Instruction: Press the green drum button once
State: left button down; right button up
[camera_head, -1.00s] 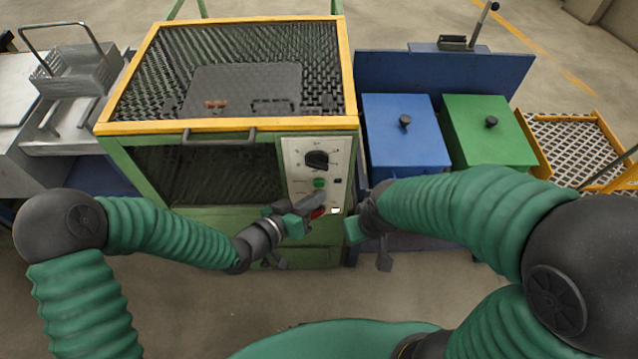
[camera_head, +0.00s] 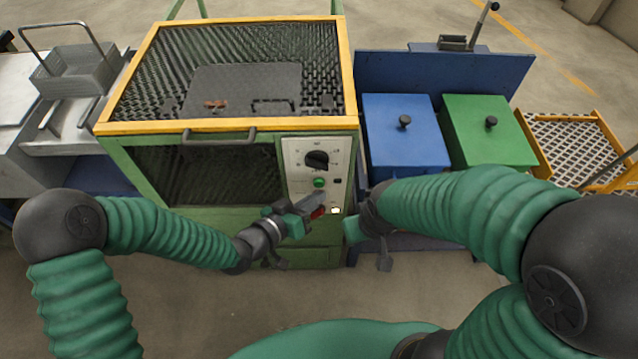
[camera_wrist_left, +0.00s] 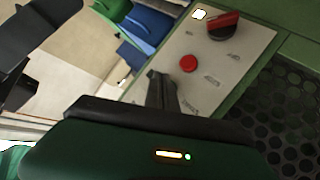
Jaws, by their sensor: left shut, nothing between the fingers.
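The green button (camera_head: 319,182) is on the pale control panel (camera_head: 297,173) of the furnace, below a black dial (camera_head: 317,159). My left gripper (camera_head: 319,198) is shut and empty, its tips just below the green button in the head view. I cannot tell whether they touch the panel. In the left wrist view the shut fingers (camera_wrist_left: 160,90) point at the panel; the green button does not show there. My right gripper (camera_head: 370,218) is right of the panel, partly hidden by its arm; its fingers are unclear.
A red button (camera_wrist_left: 189,63) and a red-and-black switch (camera_wrist_left: 222,25) sit near my left fingers. The furnace (camera_head: 230,210) has a mesh top and front handle. Blue (camera_head: 405,135) and green (camera_head: 488,130) lidded boxes stand right. A wire basket (camera_head: 78,68) is at left.

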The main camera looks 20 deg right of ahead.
pick_arm(q)
jog(key=shift+w, duration=0.1)
jog(key=shift+w+d, duration=0.1)
jog(key=shift+w, duration=0.15)
